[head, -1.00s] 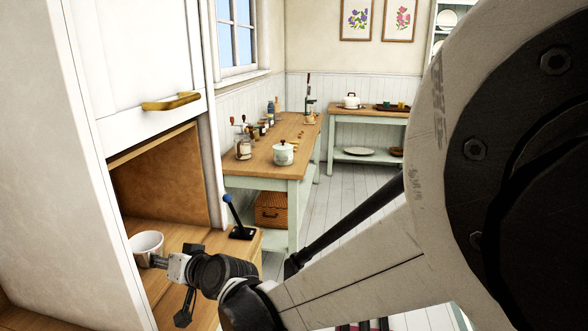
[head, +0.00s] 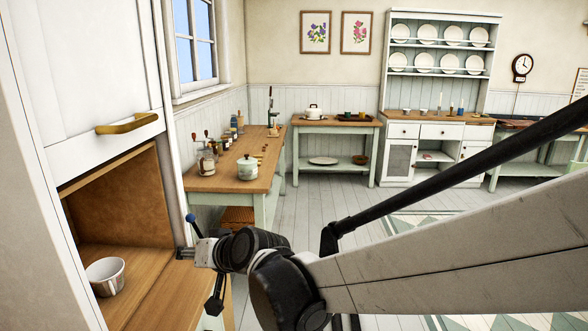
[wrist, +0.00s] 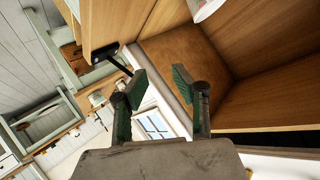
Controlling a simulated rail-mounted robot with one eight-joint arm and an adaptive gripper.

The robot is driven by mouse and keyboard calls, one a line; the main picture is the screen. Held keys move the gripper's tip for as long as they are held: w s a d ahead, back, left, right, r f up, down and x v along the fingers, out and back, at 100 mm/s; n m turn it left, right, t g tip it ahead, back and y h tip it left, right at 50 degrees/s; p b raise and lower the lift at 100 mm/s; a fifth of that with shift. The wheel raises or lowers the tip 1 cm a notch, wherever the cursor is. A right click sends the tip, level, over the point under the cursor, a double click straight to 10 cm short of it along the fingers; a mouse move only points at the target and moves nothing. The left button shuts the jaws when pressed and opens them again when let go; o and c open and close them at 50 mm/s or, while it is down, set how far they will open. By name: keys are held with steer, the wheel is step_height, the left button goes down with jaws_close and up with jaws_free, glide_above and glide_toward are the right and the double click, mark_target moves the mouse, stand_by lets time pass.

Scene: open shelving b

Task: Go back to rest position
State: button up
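My gripper (head: 190,254) is in front of the open cupboard compartment, to the right of a white bowl (head: 105,277) and apart from it. The bowl stands upright on the wooden cupboard surface. In the wrist view my gripper (wrist: 162,84) has its two green-padded fingers spread, with nothing between them. Part of the bowl (wrist: 206,9) shows at the top edge of that view. My arm reaches across the lower right of the head view.
A lever with a blue knob (head: 193,221) is close behind my gripper; its base is partly hidden. A wooden worktable (head: 215,177) with a lidded pot (head: 248,168) and jars is beyond. A plate dresser (head: 436,130) stands at the back. The floor between is clear.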

steer(key=s+d+r+m+h+p, duration=0.1)
steer(key=s+d+r+h, duration=0.1)
steer(key=d, duration=0.9)
steer(key=s+d+r+m+h, duration=0.2)
steer(key=d+r+h, duration=0.1)
steer(key=d, duration=0.7)
steer(key=s+d+r+m+h+p, duration=0.1)
steer(key=s+d+r+h, duration=0.1)
steer(key=d, duration=0.9)
steer(key=s+d+f+h+b, duration=0.3)
steer(key=s+d+f, duration=0.7)
steer(key=s, duration=0.3)
steer(key=shift+d+f+g, duration=0.15)
steer(key=shift+d+g, duration=0.15)
steer(key=shift+d, duration=0.15)
steer(key=shift+c, duration=0.5)
